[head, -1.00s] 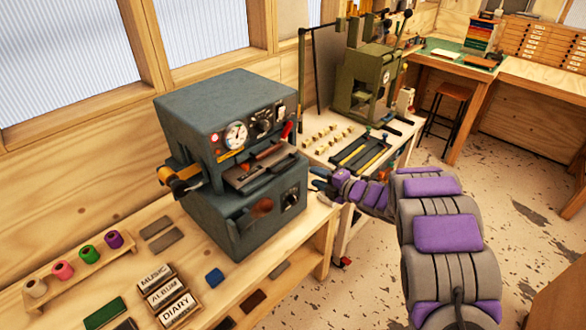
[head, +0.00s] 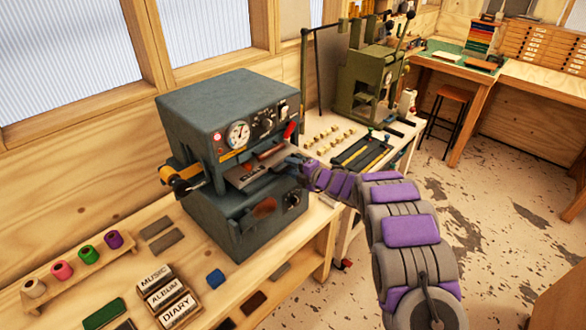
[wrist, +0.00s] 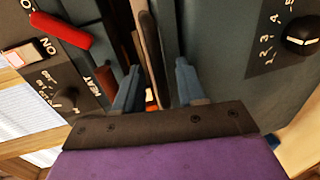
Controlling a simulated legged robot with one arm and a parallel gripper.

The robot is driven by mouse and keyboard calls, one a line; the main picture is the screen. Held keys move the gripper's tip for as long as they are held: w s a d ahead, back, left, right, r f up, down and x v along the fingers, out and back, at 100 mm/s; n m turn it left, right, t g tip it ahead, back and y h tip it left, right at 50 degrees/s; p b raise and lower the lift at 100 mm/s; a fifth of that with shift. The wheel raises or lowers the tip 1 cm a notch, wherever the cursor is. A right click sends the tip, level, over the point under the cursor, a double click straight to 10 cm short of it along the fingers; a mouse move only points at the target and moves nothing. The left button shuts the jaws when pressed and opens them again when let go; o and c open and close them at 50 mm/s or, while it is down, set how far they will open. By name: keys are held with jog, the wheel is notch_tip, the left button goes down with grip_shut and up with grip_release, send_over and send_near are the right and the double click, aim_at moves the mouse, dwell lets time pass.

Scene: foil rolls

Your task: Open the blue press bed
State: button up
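The blue-grey press (head: 225,115) stands on the wooden bench. Its bed (head: 250,175) is a flat plate in the gap between the upper head and the lower body. My gripper (head: 292,162) is at the right front of this gap, close to the bed, its fingertips hard to make out in the head view. In the wrist view my gripper (wrist: 157,80) shows two blue fingers apart, with the thin edge of the bed (wrist: 150,55) between them. I cannot tell whether either finger touches it.
A red lever (head: 290,130) is just above my gripper; it also shows in the wrist view (wrist: 60,30). A numbered dial (wrist: 300,38) is on the lower body. A green press (head: 368,80) stands on the table behind. Type blocks and thread spools lie left on the bench.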

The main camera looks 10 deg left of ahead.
jog(key=shift+d, duration=0.2)
grip_shut()
jog(key=shift+s+f, duration=0.1)
